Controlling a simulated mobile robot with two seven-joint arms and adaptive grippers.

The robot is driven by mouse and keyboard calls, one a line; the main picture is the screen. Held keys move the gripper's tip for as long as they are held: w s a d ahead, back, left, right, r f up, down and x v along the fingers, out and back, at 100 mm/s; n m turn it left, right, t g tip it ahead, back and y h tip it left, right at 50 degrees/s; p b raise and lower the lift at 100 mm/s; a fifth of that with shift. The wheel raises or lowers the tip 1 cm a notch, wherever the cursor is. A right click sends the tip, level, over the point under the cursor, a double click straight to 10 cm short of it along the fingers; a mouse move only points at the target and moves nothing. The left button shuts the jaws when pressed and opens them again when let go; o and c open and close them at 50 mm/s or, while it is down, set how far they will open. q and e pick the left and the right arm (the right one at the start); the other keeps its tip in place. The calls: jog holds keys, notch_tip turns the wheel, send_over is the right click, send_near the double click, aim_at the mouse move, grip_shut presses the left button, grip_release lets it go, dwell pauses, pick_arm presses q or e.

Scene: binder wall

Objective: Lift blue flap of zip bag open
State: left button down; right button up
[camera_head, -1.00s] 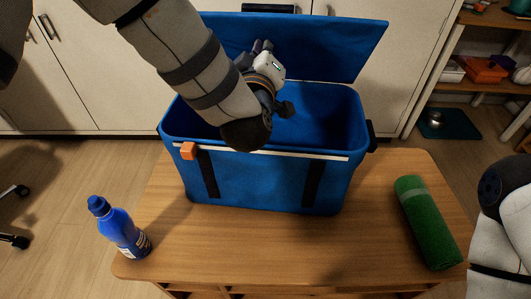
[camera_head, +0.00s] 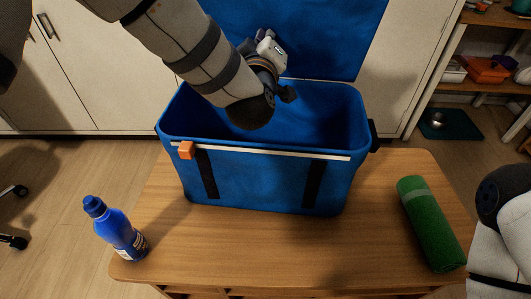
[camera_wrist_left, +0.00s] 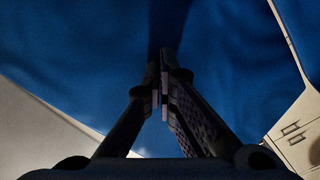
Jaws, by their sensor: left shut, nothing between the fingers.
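The blue zip bag (camera_head: 255,180) stands open on the wooden table, with an orange zip pull (camera_head: 186,150) at its front left rim. Its blue flap (camera_head: 330,40) stands raised at the back, and its top edge is out of the head view. My left arm reaches over the bag from the left. My left gripper (camera_head: 262,38) is in front of the flap, partly hidden by its wrist. In the left wrist view the fingers (camera_wrist_left: 163,80) are closed together and empty, with blue flap fabric (camera_wrist_left: 225,60) filling the view beyond them. Contact with the flap cannot be told.
A blue bottle (camera_head: 115,230) stands at the table's (camera_head: 260,245) front left. A rolled green towel (camera_head: 430,225) lies at the right, near my right arm. White cabinets (camera_head: 90,80) stand behind, and a shelf (camera_head: 480,90) is at the back right.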

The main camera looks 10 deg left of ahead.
pick_arm(q)
jog(key=shift+w+a+f+b, duration=0.1)
jog(key=shift+w+b, duration=0.25)
jog(key=shift+w, duration=0.75)
jog(key=shift+w+a+r+b, duration=0.15)
jog(key=shift+w+b, duration=0.2)
jog(key=shift+w, duration=0.75)
jog(key=shift+w+a+f+b, duration=0.15)
jog(key=shift+w+b, duration=0.2)
jog(key=shift+w, duration=0.75)
jog(key=shift+s, duration=0.2)
jog(key=s+p, duration=0.4)
jog(key=s, duration=0.3)
jog(key=shift+s+d, duration=0.35)
jog(key=shift+d, duration=0.1)
pick_arm(e)
jog(key=shift+w+r+t, duration=0.4)
jog(key=shift+w+r, duration=0.5)
jog(key=shift+r, duration=0.15)
jog(key=shift+w, duration=0.1)
